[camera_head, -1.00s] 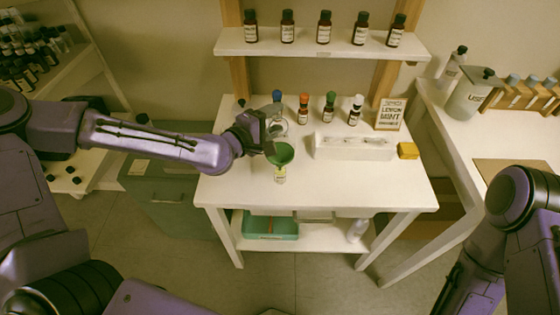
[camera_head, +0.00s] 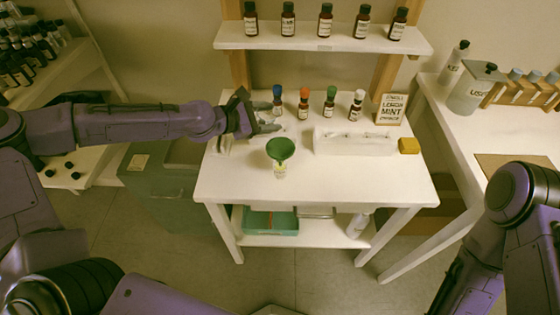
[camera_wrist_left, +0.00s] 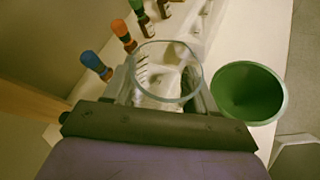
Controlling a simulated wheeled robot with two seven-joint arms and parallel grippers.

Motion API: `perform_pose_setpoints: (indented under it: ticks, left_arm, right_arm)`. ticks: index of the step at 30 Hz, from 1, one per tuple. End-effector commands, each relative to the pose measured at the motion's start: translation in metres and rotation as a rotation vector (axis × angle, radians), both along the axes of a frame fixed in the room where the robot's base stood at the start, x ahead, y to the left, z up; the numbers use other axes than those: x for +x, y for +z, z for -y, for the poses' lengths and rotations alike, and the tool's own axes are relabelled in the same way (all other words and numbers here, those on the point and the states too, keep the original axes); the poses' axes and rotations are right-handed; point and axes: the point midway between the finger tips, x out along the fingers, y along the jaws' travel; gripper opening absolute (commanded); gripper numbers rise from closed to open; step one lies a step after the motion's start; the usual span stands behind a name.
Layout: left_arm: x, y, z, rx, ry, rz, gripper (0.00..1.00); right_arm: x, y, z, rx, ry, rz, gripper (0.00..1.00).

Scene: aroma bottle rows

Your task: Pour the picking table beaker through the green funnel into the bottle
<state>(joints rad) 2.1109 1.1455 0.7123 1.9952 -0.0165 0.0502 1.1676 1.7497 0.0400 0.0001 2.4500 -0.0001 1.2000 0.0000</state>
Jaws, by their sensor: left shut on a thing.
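The green funnel (camera_head: 280,149) sits in the mouth of a small clear bottle (camera_head: 280,170) with a pale label, near the table's front left. My left gripper (camera_head: 268,126) is shut on the clear glass beaker (camera_wrist_left: 168,72), behind and left of the funnel. In the left wrist view the beaker's round rim shows between the fingers, with the green funnel (camera_wrist_left: 248,92) just to its right and apart from it. Whether liquid is in the beaker cannot be made out. My right gripper is out of view; only my right arm shows at the lower right.
Bottles with blue (camera_head: 277,98), orange (camera_head: 304,104), green (camera_head: 329,103) and white (camera_head: 356,106) caps stand along the back of the white table (camera_head: 340,180). A white rack (camera_head: 354,142), a yellow block (camera_head: 409,146) and a sign (camera_head: 391,109) are at the right. The table front is clear.

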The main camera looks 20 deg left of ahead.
Motion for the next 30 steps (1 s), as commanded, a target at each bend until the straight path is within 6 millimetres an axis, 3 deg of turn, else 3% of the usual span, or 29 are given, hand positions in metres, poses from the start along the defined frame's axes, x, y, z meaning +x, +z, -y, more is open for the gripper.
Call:
perform_pose_setpoints:
  ticks: [9,21,30]
  left_arm:
    - [0.001,-0.002,-0.001,-0.029,0.0,-0.026,0.25]
    - [0.016,-0.043,-0.017,-0.254,0.0,-0.238,0.25]
    - [0.02,-0.049,-0.02,-0.322,-0.002,-0.301,0.25]
  right_arm:
    - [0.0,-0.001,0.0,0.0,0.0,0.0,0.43]
    - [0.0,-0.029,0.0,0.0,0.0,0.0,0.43]
    - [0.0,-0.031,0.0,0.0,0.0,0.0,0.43]
